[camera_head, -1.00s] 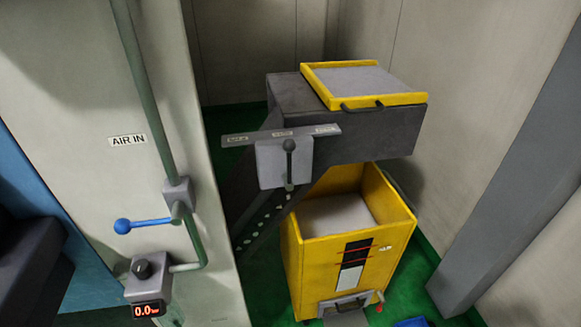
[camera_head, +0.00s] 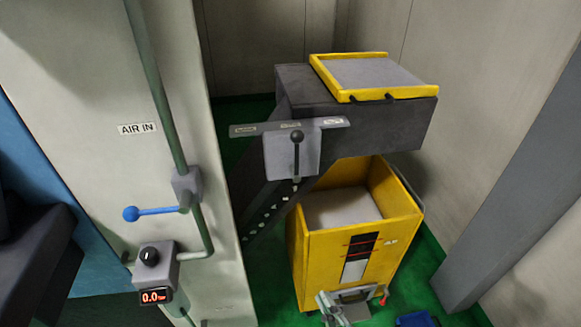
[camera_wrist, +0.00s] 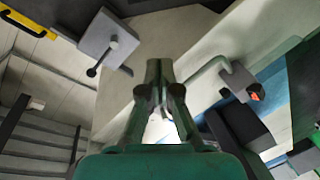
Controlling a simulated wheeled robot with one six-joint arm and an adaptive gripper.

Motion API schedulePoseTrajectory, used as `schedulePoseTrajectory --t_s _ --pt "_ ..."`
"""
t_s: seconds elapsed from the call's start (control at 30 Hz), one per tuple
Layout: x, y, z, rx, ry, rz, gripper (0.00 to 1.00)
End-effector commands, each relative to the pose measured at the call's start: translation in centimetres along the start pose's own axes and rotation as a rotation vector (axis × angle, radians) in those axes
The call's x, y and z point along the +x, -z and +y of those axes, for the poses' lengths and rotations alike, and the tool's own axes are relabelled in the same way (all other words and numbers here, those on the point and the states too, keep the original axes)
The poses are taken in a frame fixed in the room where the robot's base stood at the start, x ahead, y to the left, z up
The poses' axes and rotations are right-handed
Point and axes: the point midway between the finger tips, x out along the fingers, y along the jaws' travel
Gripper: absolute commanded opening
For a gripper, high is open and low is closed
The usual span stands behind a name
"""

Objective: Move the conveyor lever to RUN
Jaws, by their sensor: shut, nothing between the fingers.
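The conveyor lever (camera_head: 297,155) is a black rod with a round knob on a grey plate (camera_head: 273,158). It stands upright, its knob under the middle of three labels on a strip (camera_head: 245,130); the lettering is too small to read. In the wrist view the lever (camera_wrist: 100,60) and its plate (camera_wrist: 96,36) are at the upper left. My gripper (camera_wrist: 160,66) is green, shut and empty, and apart from the lever, which lies to its left. A pale green part at the bottom of the head view may be my gripper; I cannot be sure.
A blue-handled air valve (camera_head: 155,212) and a gauge box (camera_head: 156,265) are on the pale wall panel at left. A dark conveyor (camera_head: 395,125) with a yellow-rimmed top rises over a yellow bin (camera_head: 330,250). A grey post (camera_head: 515,170) stands at right.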

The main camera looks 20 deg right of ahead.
Motion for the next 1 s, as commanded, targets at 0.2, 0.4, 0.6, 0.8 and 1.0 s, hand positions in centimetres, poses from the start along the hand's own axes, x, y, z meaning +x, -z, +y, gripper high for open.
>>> schedulePoseTrajectory --t_s 0.2,0.4,0.6,0.8,1.0 --pt "5.5 4.0 3.4 -0.215 -0.04 0.027 0.0" --pt "9.5 8.1 6.8 -0.406 -0.077 0.034 0.0" --pt "12.5 12.3 10.6 -0.584 -0.115 0.032 0.0" --pt "14.0 15.3 13.2 -0.7 -0.137 0.025 0.0" --pt "14.6 16.2 14.0 -0.737 -0.142 0.02 0.0"
